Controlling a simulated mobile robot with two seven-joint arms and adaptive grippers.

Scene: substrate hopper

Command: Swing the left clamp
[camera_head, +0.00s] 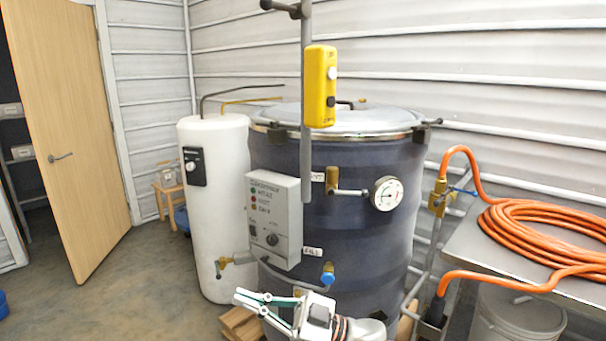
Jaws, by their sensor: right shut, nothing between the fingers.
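A dark blue drum-shaped hopper (345,220) stands in the middle with a pale metal lid (380,118) on top. A small dark clamp (277,129) sits at the left of the lid rim, close to a grey vertical pole that partly crosses the rim. Another dark clamp (427,122) sticks out at the right of the rim. My right gripper (240,297) is low in front of the hopper, pointing left, shut and empty. It is well below the lid and apart from both clamps. My left gripper is not in view.
A grey control box (274,218) and a yellow pendant (320,86) hang in front of the hopper. A gauge (387,193) and valves project from its wall. A white tank (212,205) stands left. An orange hose (530,228) lies on the right table.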

